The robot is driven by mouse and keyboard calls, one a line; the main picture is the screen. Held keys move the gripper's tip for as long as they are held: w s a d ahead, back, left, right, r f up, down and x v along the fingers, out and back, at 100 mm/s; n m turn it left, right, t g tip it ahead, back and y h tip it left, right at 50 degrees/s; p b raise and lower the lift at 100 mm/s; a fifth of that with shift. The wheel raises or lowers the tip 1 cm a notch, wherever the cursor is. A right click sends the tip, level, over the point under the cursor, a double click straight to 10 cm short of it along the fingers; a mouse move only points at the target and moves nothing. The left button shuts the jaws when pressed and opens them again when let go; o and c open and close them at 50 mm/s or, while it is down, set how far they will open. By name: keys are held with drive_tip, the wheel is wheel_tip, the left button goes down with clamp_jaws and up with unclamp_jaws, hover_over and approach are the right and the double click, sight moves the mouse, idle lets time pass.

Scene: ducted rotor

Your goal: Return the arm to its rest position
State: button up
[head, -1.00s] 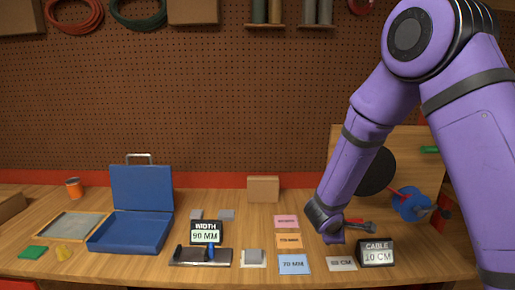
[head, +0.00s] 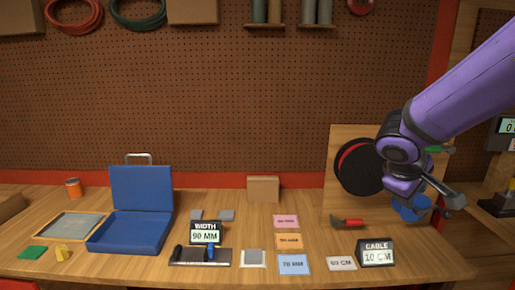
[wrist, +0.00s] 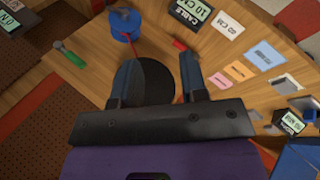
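My purple arm reaches in from the right in the head view, with my gripper (head: 450,203) in the air in front of the upright wooden board at the table's right end. In the wrist view my gripper (wrist: 155,70) shows two dark fingers spread apart with nothing between them. The fingers point over the black disc (wrist: 143,82) and the table. A blue spool (wrist: 124,24) lies beyond the left finger. It is partly hidden behind my gripper in the head view (head: 410,207).
A red-handled tool (head: 349,222) lies near the board. The cable display (head: 376,253), width display (head: 205,233), coloured cards (head: 293,264) and open blue case (head: 130,232) stand along the table. A green-handled item (wrist: 70,55) sticks out near the board.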

drive_tip(key=s+a+r+m+y, duration=0.1)
drive_tip(key=s+r+m+y, duration=0.2)
drive_tip(key=s, duration=0.6)
drive_tip(key=s+a+r+m+t+y, duration=0.1)
drive_tip(key=s+a+r+m+y, duration=0.1)
drive_tip(key=s+r, duration=0.3)
drive_tip(key=s+y, duration=0.1)
drive_tip(key=s, duration=0.3)
drive_tip(key=shift+s+r+m+t, duration=0.3)
drive_tip(key=shift+s+r+m, duration=0.1)
